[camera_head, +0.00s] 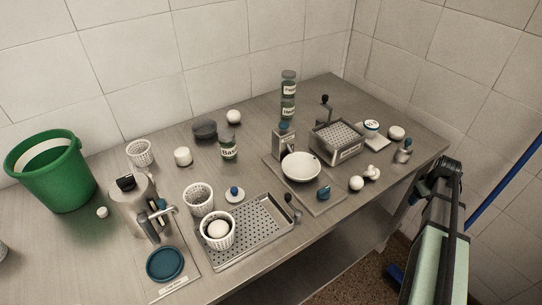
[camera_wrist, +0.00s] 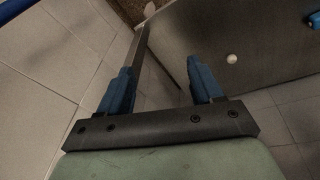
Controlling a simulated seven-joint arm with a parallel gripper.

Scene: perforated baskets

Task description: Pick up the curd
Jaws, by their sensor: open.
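A white rounded lump (camera_head: 218,229), which looks like the curd, sits inside a white perforated basket (camera_head: 205,242). This basket stands on the left end of a perforated metal tray (camera_head: 262,228). Other white balls are around, so I cannot be sure which one is the curd. My gripper (camera_wrist: 160,72) is open and empty in the wrist view, its blue fingers well apart. My arm is at the right in the head view, off the table's right front side and far from the basket. The wrist view shows a small white ball (camera_wrist: 232,58) on a grey surface.
Empty perforated baskets (camera_head: 198,197) (camera_head: 140,152) stand behind and left. A metal jug (camera_head: 128,212) is left of the tray, a blue dish (camera_head: 165,264) in front. A white bowl (camera_head: 300,167), jars (camera_head: 288,92) and a metal box (camera_head: 337,138) crowd the right. A green bucket (camera_head: 62,185) stands far left.

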